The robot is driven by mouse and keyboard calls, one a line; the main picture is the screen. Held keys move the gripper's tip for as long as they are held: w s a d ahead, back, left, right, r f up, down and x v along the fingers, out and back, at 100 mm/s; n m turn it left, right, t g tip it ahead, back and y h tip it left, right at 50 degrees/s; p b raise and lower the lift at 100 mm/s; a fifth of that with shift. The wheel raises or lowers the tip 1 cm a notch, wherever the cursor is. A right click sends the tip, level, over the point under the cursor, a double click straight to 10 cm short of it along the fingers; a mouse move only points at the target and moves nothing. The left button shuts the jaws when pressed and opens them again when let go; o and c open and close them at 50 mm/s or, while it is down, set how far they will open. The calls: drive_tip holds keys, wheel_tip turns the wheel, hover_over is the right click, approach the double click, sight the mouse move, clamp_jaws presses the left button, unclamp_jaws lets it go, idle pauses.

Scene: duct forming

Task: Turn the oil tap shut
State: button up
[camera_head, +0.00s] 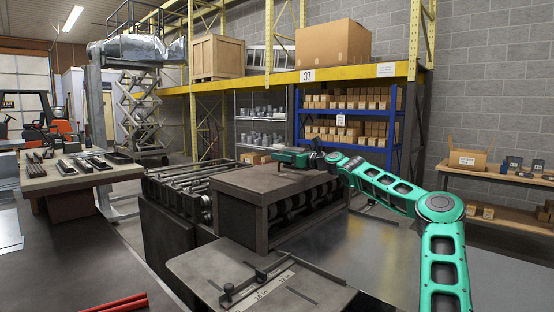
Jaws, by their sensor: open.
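My gripper (286,160) is at the end of my teal arm. It is above the top of the dark roll-forming machine (237,183), near its back edge. The gripper is small in this view, and its fingers are hard to make out. I see nothing clearly held in it. I cannot pick out the oil tap; it may be hidden by the machine or my arm, or be too small to tell.
A slotted plate with a guide bar (262,283) is in front of the machine. A workbench (84,178) with metal parts stands at left. A blue shelf (350,118) with boxes is behind, and a wooden bench (500,178) is at right.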

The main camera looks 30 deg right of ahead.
drive_tip(key=shift+x, duration=1.3)
drive_tip(key=c, duration=1.1)
drive_tip(key=shift+o, duration=0.2)
